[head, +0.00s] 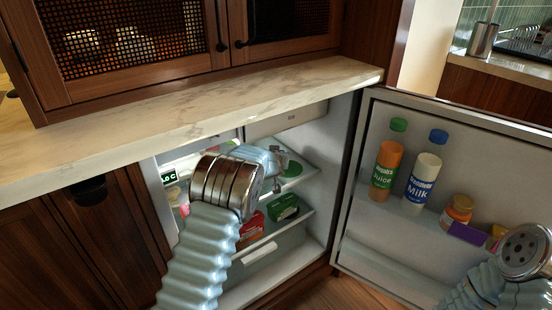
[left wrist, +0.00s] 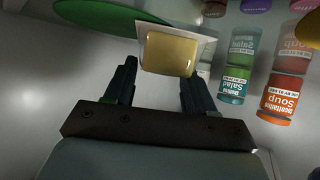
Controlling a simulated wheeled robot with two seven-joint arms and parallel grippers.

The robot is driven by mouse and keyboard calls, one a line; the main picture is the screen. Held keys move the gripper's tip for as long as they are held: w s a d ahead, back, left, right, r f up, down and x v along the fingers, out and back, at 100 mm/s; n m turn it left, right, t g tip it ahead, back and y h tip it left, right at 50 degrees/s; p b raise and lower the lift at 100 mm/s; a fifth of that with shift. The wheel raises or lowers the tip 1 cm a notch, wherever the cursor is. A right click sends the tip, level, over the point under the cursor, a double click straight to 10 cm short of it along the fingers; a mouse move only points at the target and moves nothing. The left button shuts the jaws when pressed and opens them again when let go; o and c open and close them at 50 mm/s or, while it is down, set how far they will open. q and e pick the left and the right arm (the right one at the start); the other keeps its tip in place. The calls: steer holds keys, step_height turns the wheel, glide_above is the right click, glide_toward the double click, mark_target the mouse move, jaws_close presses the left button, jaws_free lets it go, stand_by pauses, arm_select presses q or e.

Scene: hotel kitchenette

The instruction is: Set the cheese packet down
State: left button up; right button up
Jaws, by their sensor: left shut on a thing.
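The cheese packet (left wrist: 168,54) is a yellow block on a pale square backing. In the left wrist view it sits between the fingertips of my left gripper (left wrist: 160,72), which is shut on it. In the head view my left arm reaches into the open fridge, and its gripper (head: 274,160) is at the upper glass shelf (head: 300,178). The packet cannot be made out there, hidden by my wrist. A green round thing (left wrist: 110,14) lies just beyond the left finger. My right gripper does not show; only part of that arm is at the lower right.
Salad (left wrist: 236,66) and soup (left wrist: 285,85) containers stand right of the gripper in the wrist view. A green box (head: 284,207) and a red box (head: 251,227) sit on a lower shelf. The open door (head: 356,190) holds juice (head: 386,165), milk (head: 423,180) and a jar (head: 457,212).

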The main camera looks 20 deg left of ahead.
arm_select(q)
steer(key=shift+f, duration=0.15)
steer(key=o, duration=1.3)
steer(key=shift+o, duration=0.2)
steer(key=shift+r, duration=0.3)
steer(key=v, duration=1.2)
steer(key=shift+f, duration=0.15)
